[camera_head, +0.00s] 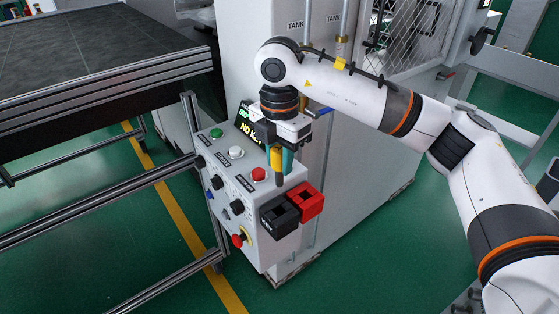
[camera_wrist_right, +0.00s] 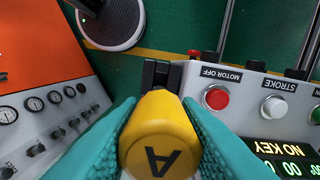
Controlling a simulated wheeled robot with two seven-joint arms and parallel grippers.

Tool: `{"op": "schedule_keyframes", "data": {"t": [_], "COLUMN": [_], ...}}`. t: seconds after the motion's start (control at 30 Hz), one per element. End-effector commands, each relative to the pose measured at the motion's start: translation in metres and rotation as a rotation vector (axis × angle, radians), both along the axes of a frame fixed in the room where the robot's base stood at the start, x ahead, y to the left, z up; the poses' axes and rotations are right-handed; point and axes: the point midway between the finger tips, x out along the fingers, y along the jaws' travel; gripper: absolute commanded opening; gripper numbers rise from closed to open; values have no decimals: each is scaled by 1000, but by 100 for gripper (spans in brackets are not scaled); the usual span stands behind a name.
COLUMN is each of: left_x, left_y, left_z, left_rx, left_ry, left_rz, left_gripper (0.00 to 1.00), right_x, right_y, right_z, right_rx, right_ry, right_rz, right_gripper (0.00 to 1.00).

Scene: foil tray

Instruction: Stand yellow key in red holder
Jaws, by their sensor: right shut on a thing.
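My right gripper (camera_head: 281,160) is shut on the yellow key (camera_head: 277,157), which hangs upright between its teal fingers. In the right wrist view the key's round yellow top (camera_wrist_right: 160,135), marked A, sits between both fingers. The red holder (camera_head: 308,201) is a square open box on the side of the control box, and looks empty in the head view. The key is above and to the left of it, apart from it. The red holder cannot be made out in the wrist view, where the key and fingers cover much. My left gripper is not in view.
A black holder (camera_head: 279,217) adjoins the red one on its left. The grey control box (camera_head: 228,175) carries buttons, knobs and a display reading NO KEY (camera_wrist_right: 279,146). A red button (camera_head: 258,174) is close to the key. A tall white cabinet (camera_head: 345,170) stands behind.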

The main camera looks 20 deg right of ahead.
Motion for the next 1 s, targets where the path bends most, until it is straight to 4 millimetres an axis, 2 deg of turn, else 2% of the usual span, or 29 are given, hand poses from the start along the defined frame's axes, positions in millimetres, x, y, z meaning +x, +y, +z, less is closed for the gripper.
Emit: {"op": "schedule_keyframes", "data": {"t": [0.6,1.0], "left_x": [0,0], "left_y": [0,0], "left_z": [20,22], "left_rx": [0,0], "left_ry": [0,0], "left_rz": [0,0], "left_gripper": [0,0], "right_x": [0,0], "right_y": [0,0], "right_z": [33,35], "right_rx": [1,1], "right_ry": [0,0], "right_rz": [0,3], "right_gripper": [6,6]}}
